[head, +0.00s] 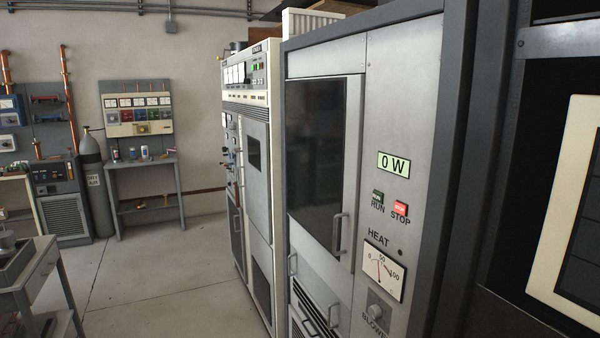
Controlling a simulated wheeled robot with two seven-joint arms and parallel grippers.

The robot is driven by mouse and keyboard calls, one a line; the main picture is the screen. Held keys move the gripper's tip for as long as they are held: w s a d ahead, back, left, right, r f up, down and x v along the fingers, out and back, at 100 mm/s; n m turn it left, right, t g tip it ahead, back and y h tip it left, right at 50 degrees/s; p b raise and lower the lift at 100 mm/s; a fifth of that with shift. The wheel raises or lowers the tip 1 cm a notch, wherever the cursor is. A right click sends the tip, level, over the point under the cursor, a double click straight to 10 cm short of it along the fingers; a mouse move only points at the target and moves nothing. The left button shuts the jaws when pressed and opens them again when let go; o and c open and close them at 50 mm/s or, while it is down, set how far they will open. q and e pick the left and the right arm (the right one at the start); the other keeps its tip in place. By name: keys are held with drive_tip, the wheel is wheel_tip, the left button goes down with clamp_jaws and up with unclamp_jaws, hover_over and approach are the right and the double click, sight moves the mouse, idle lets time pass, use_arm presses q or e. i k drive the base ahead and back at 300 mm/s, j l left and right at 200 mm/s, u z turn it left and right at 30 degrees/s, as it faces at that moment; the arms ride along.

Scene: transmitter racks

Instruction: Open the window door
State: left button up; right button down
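The window door (318,155) is a tall panel with a dark glass pane in a grey metal frame, on the front of the grey cabinet (400,110). It looks shut, flush with the cabinet front. Its vertical bar handle (339,234) sits at the lower right of the door. Nothing touches the handle. Neither of my grippers is in view.
A smaller cart (45,275) stands at lower left. The concrete floor (160,275) before the cabinets is clear.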

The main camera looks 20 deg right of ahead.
sight(325, 115)
drive_tip(key=i, duration=0.15)
drive_tip(key=i+z, duration=0.25)
drive_tip(key=z, duration=0.25)
drive_tip(key=i+j+z, duration=0.1)
drive_tip(key=i+z, duration=0.15)
drive_tip(key=z, duration=0.25)
